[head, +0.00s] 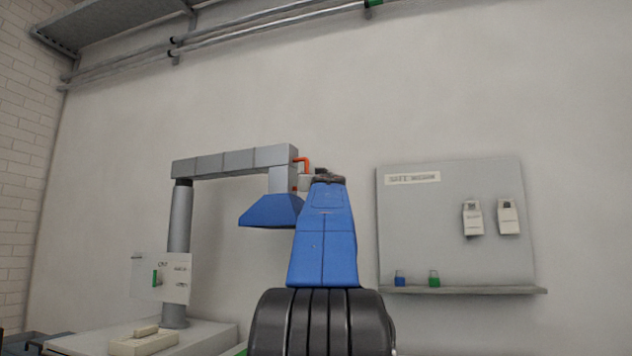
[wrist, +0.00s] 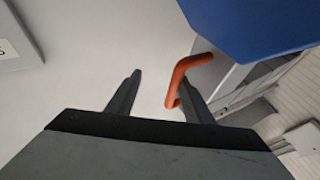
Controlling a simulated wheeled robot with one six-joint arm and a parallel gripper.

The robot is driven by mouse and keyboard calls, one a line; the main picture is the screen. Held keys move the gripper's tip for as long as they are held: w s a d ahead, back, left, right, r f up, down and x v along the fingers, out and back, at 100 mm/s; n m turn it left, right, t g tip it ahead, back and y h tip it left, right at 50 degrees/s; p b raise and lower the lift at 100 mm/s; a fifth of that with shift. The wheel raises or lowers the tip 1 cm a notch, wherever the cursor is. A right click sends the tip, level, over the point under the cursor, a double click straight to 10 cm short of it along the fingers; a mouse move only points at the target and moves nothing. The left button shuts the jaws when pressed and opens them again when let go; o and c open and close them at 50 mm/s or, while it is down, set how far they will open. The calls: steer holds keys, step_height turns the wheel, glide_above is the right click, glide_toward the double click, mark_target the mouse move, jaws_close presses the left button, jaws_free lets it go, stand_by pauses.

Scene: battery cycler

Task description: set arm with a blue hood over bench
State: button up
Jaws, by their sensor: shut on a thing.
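The grey jointed arm (head: 232,161) reaches right from an upright post (head: 180,222) that stands on the bench (head: 208,338). The blue hood (head: 270,212) hangs from the arm's right end; it also shows large at the top of the wrist view (wrist: 250,25). An orange bent handle (head: 303,161) sticks out at the arm's end, above the hood. In the head view my own blue arm link partly hides the gripper and the hood's right edge.
A grey wall board (head: 450,220) with a shelf (head: 460,290) is at the right, holding two small white devices, a blue padlock (head: 400,280) and a green one (head: 434,279). A pale box (head: 143,343) lies on the bench. Pipes (head: 270,22) run high on the wall.

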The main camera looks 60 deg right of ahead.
steer(key=v, duration=1.7)
steer(key=shift+a, duration=0.1)
